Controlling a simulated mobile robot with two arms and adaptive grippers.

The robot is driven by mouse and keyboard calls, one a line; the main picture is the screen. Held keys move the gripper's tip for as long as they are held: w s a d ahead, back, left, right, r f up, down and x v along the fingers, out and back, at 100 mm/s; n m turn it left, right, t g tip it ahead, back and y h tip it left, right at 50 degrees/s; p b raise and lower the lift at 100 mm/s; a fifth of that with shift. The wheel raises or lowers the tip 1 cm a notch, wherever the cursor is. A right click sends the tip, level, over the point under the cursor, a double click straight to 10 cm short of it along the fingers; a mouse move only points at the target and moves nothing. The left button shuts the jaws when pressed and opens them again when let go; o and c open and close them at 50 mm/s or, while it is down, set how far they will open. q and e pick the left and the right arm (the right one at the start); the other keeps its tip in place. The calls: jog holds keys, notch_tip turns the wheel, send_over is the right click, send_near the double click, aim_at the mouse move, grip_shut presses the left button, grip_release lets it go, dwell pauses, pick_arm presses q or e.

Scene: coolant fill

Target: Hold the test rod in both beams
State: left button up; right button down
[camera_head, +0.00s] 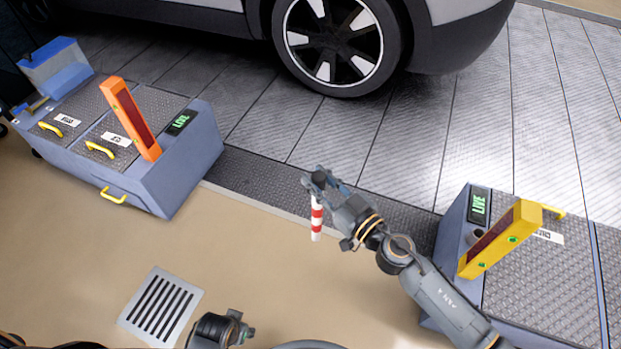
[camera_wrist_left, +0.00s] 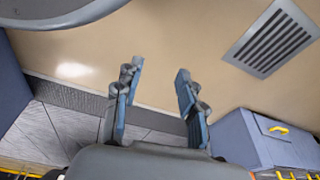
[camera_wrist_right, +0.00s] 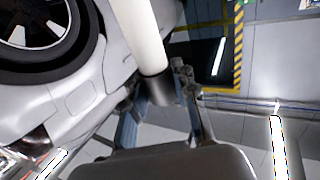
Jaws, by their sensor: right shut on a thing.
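The red and white striped test rod (camera_head: 317,218) hangs down from my right gripper (camera_head: 325,183), which is shut on its dark upper end. In the right wrist view the rod (camera_wrist_right: 138,35) shows as a white shaft with a dark grip (camera_wrist_right: 160,90) between the fingers. An orange beam post (camera_head: 131,118) stands on the left cabinet, and a yellow beam post (camera_head: 500,240) leans over the right cabinet. The rod is between the two posts, apart from both. My left gripper (camera_wrist_left: 158,105) is open and empty in the left wrist view.
A car wheel (camera_head: 340,40) stands behind on metal floor plates. A floor grate (camera_head: 161,305) lies front left. The tan floor between is clear.

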jog(key=shift+s+a+f+n+g+y, duration=0.1)
jog(key=shift+a+f+n+g+y, duration=0.1)
jog(key=shift+a, duration=0.15)
jog(key=shift+s+a+f+n+g+y, duration=0.1)
jog(key=shift+a+g, duration=0.1)
jog(key=shift+a, duration=0.15)
jog(key=shift+w+d+f+b, duration=0.1)
jog(key=shift+w+d+b, duration=0.1)
jog(key=shift+w, duration=0.45)
jog(key=shift+w+d+f+b, duration=0.1)
jog(key=shift+w+b, duration=0.1)
jog(key=shift+w, duration=0.45)
jog(key=shift+w+d, duration=0.1)
jog(key=shift+w, duration=0.35)
jog(key=shift+w+b, duration=0.25)
jog(key=shift+b, duration=0.1)
pick_arm(q)
notch_tip(320, 180, up, 20)
jog(key=w+t+b, duration=0.1)
jog(key=b, duration=0.4)
jog(key=shift+w, duration=0.2)
pick_arm(e)
jog(key=w+d, duration=0.2)
jog(key=w, duration=0.5)
jog(key=shift+w+d, duration=0.25)
jog(key=shift+d, duration=0.05)
